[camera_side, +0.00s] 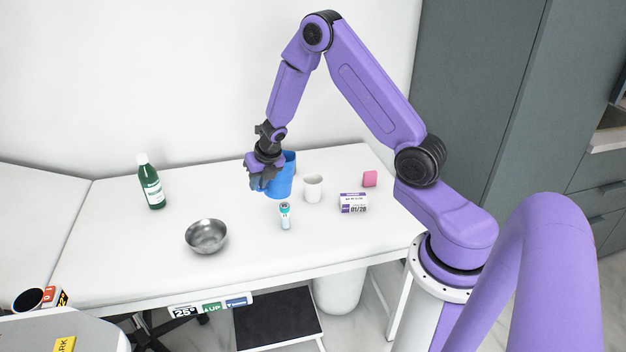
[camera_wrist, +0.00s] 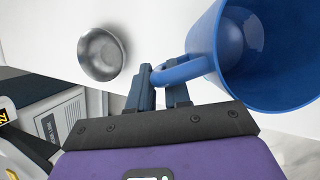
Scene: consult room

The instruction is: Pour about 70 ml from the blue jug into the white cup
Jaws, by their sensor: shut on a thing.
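The blue jug (camera_side: 280,180) stands upright on the white table, or just above it; I cannot tell which. My gripper (camera_side: 262,176) is at its left side. In the wrist view my gripper (camera_wrist: 168,88) is shut on the handle of the blue jug (camera_wrist: 270,60), whose open mouth faces the camera. Some pale, slightly shiny area shows inside the jug; I cannot tell the liquid level. The white cup (camera_side: 313,188) stands upright on the table, just right of the jug and apart from it. The cup is not in the wrist view.
A metal bowl (camera_side: 206,236) sits at front left, also in the wrist view (camera_wrist: 102,54). A green bottle (camera_side: 151,182) stands at left. The table (camera_side: 110,245) is clear at left.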

